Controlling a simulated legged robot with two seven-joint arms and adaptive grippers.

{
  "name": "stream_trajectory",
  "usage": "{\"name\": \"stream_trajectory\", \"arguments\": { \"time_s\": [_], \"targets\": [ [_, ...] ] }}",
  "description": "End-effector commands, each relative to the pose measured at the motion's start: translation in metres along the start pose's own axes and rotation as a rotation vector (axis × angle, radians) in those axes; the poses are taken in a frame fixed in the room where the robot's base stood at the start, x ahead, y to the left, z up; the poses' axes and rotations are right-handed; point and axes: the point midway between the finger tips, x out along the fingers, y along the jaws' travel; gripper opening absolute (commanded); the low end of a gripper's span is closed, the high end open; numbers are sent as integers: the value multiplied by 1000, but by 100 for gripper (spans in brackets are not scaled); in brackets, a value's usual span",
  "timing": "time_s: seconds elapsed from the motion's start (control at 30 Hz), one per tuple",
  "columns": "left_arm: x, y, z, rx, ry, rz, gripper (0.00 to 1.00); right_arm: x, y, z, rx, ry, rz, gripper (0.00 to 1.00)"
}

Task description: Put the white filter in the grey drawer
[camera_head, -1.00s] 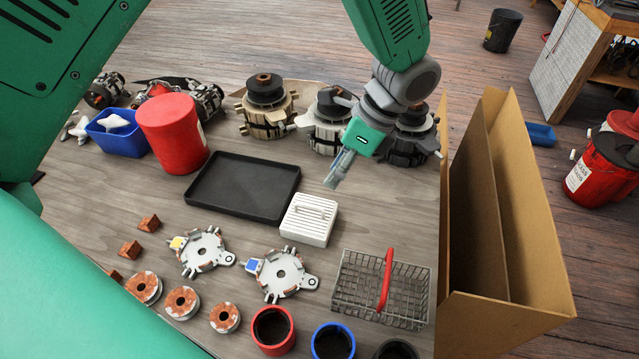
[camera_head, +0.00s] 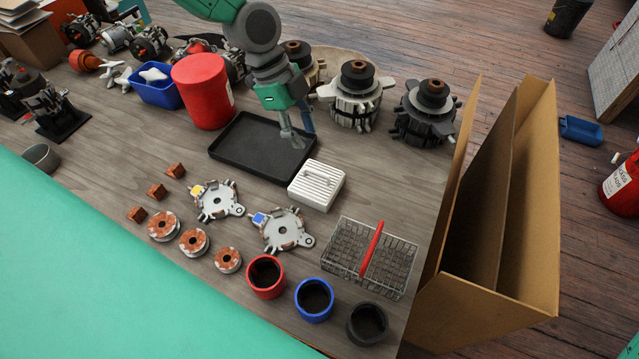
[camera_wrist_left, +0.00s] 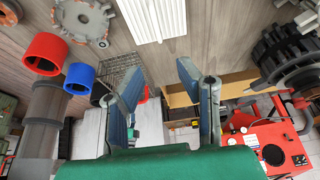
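The white filter (camera_head: 316,185) is a slatted white block with a handle on top. It lies on the wooden bench just right of the black tray. In the left wrist view the white filter (camera_wrist_left: 153,18) is at the top edge, partly cut off. My left gripper (camera_head: 298,138) hangs over the right end of the tray, behind the filter and apart from it. In the left wrist view the left gripper (camera_wrist_left: 160,82) has its blue fingers spread with nothing between them. My right gripper is not in view. I see no grey drawer in either view.
The black tray (camera_head: 245,167) is empty. A wire basket (camera_head: 340,262) with a red handle stands right of the filter, and a tall cardboard box (camera_head: 490,300) stands at the bench's right side. Alternators (camera_head: 358,95) line the back. Rotor plates (camera_head: 284,230) and cups (camera_head: 314,300) fill the front.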

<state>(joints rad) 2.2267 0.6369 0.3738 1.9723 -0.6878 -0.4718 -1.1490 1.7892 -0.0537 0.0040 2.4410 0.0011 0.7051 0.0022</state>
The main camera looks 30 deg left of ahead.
Motion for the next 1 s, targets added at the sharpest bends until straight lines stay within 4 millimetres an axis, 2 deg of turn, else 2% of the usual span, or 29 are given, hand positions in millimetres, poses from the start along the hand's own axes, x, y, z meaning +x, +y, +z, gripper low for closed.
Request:
{"name": "stream_trajectory", "arguments": {
  "time_s": [0.1,0.3,0.53,0.8,1.0],
  "targets": [
    [27,1,4,-2,0,5,31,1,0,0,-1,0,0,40],
    [59,1,4,-3,0,2,31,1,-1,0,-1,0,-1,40],
    [75,2,-1,-2,-5,3,31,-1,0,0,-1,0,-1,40],
    [114,2,4,-3,-4,3,31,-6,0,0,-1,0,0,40],
    [119,2,8,-3,1,1,31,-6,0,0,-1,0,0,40]
  ]
}}
